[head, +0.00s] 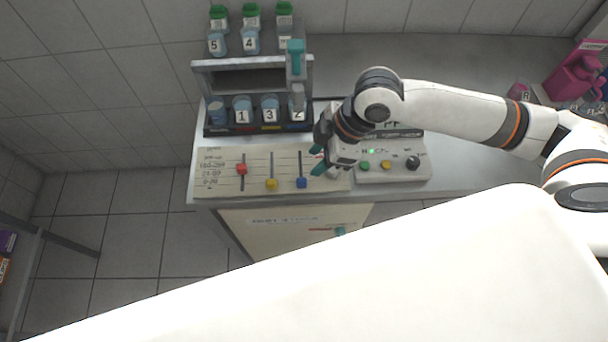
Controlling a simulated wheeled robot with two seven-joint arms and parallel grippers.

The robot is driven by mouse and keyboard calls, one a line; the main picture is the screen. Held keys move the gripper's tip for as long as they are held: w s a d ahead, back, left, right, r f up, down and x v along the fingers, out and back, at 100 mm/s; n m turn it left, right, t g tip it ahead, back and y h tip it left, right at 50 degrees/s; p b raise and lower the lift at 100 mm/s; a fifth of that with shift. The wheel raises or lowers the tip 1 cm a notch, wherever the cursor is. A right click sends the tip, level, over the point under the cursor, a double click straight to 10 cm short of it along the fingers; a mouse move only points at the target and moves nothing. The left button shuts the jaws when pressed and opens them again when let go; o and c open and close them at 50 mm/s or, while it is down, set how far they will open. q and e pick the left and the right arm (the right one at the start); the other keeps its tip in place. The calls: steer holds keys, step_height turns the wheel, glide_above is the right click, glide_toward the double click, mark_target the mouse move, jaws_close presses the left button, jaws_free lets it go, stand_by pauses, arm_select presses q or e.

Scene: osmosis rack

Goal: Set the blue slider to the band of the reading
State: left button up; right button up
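The slider panel (222,188) is a beige board at the front left of the counter, with handwritten bands at its left and three upright slots. The blue slider (301,183) is in the right slot, near its lower end. The red slider (241,169) sits higher, and the yellow slider (271,184) is low. My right gripper (318,160) is just right of and above the blue slider, its teal fingertips apart and nothing seen between them. The instrument box (400,174) is partly hidden by my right arm; its reading is not legible. My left gripper is out of view.
A rack (203,66) with numbered jars, some green-capped, stands behind the panel. A grey and teal item (296,60) is at its right end. The box has a green light, coloured buttons and a black knob (412,162). A pink device (575,75) stands far right.

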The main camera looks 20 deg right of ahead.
mark_target(303, 180)
steer(key=x, duration=0.3)
steer(key=d+x, duration=0.1)
steer(key=x, duration=0.3)
steer(key=p+x, duration=0.1)
steer(key=x, duration=0.2)
steer(key=shift+w+d+f, duration=0.1)
steer(key=shift+f, duration=0.55)
jaws_close()
